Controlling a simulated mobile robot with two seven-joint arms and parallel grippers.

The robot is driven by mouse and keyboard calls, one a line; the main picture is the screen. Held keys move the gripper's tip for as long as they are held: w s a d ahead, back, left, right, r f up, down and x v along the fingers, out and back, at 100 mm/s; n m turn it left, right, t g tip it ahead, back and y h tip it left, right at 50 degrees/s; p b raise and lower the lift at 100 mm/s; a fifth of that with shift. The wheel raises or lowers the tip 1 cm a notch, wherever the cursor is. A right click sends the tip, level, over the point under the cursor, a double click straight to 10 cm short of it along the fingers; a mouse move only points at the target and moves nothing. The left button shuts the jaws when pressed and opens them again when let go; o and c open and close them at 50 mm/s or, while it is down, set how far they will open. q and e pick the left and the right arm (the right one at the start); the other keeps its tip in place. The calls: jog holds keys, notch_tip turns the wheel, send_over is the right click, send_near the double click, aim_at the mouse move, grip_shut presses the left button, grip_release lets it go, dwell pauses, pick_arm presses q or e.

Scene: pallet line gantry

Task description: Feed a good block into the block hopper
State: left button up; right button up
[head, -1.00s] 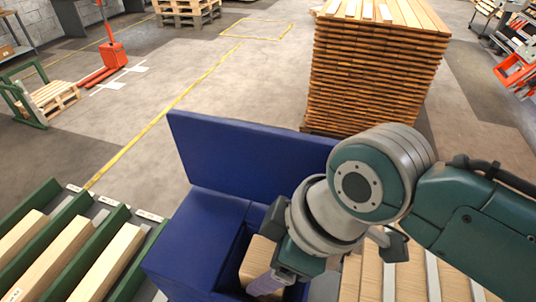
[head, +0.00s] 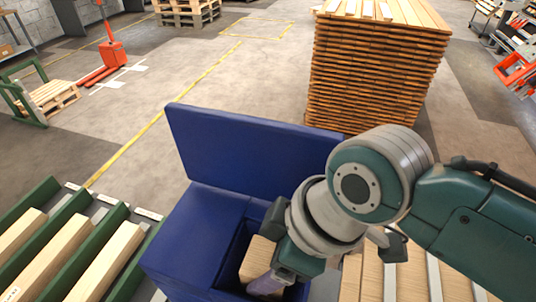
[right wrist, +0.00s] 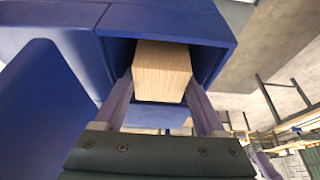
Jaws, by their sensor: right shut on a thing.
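A pale wooden block (head: 258,258) is in the square opening of the blue block hopper (head: 205,225). My right gripper (head: 264,284) is shut on the block, and its purple fingers reach into the opening. In the right wrist view the block (right wrist: 163,68) sits between the two fingers (right wrist: 161,100), with the walls of the hopper (right wrist: 220,28) around it. I cannot tell whether the block touches the hopper's walls or floor. The block's lower part is hidden in the head view. My left gripper is not in view.
Green-railed lanes (head: 82,245) with long pale timbers (head: 108,262) lie left of the hopper. Slatted wooden boards (head: 372,280) lie at the lower right. A tall stack of boards (head: 375,75) stands behind the hopper. Open floor (head: 130,125) lies to the back left.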

jog(key=shift+f+b, duration=0.3)
jog(key=shift+f, duration=0.1)
jog(key=o, duration=1.4)
jog(key=shift+r, duration=0.1)
jog(key=v, duration=0.9)
jog(key=shift+d+r+b, duration=0.15)
jog(key=shift+r+b, duration=0.2)
jog(key=shift+b, duration=0.05)
jog(key=shift+s, duration=0.1)
jog(key=s+d+r+m+h+p, duration=0.1)
jog(key=s+d+r+m+p, duration=0.2)
jog(key=s+d+m, duration=0.1)
jog(key=s+d+r+m+t+h+p, duration=0.1)
jog(key=s+d+r+m+p, duration=0.2)
jog(key=s+d+m+p, duration=0.1)
jog(key=s+d+r+m+t+h+p, duration=0.1)
jog(key=s+d+r+m+h+p, duration=0.1)
jog(key=d, duration=0.4)
jog(key=shift+s+d+r+m+p, duration=0.15)
jog(key=shift+s+r+m+p, duration=0.15)
jog(key=shift+s+m+p, duration=0.25)
jog(key=shift+s+d+r+m+p, duration=0.15)
jog(key=shift+s+r+m+p, duration=0.2)
jog(key=shift+s+m, duration=0.25)
